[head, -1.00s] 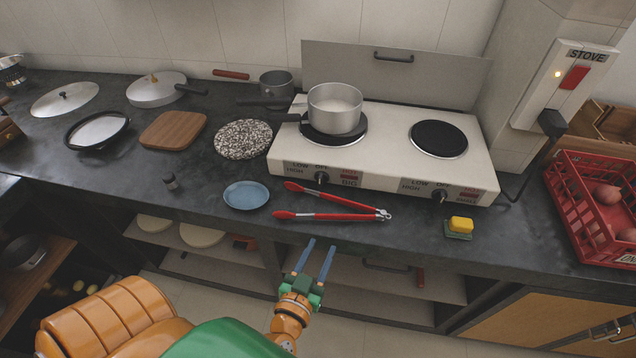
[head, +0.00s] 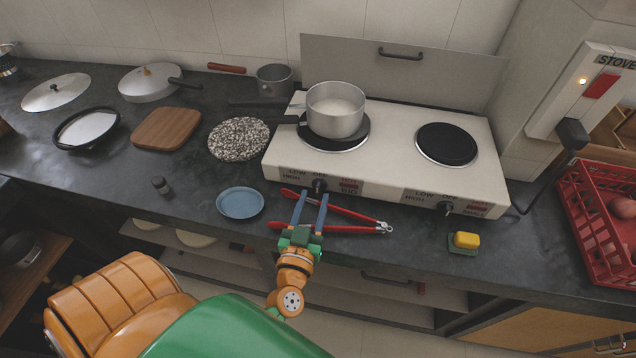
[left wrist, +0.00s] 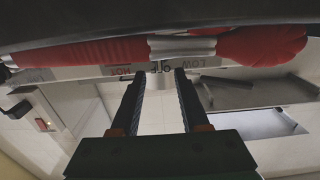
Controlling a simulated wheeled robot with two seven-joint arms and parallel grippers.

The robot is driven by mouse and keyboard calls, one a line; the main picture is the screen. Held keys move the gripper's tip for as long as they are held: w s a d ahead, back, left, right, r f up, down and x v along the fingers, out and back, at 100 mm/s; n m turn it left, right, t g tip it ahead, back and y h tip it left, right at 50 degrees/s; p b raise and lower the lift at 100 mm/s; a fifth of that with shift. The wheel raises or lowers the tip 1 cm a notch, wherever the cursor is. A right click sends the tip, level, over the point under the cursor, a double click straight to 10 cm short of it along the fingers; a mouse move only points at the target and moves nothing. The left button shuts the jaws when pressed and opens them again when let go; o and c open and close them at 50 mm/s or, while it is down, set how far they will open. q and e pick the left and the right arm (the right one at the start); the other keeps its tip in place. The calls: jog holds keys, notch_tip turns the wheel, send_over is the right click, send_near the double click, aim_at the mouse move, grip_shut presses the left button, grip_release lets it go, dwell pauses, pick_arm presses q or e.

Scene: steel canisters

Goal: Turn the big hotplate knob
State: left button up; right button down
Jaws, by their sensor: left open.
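The big hotplate knob (head: 319,186) is a small dark knob on the left of the white stove's front panel, beside the BIG label. My left gripper (head: 314,196) is open, its two blue fingers pointing at the panel just in front of this knob. In the left wrist view the open fingers (left wrist: 160,74) point at the panel's OFF marking; the knob is hard to make out there. I cannot tell whether the fingers touch it. The big hotplate (head: 333,144) is under a steel pot (head: 336,108). My right gripper is not in view.
Red tongs (head: 352,213) lie on the dark counter below my left fingers. A blue plate (head: 240,203) is to their left. The second knob (head: 446,208) and a yellow sponge (head: 466,240) are to the right. A red crate (head: 598,215) stands at the far right.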

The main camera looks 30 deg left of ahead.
aim_at(317, 188)
pick_arm(q)
jog(key=x, duration=0.2)
jog(key=shift+w+a+r, duration=0.1)
jog(key=shift+w+r, duration=0.05)
jog(key=shift+w, duration=0.1)
jog(key=shift+w+a, duration=0.15)
jog(key=shift+w, duration=0.3)
jog(key=shift+s, duration=0.1)
grip_shut()
jog(key=shift+s, duration=0.1)
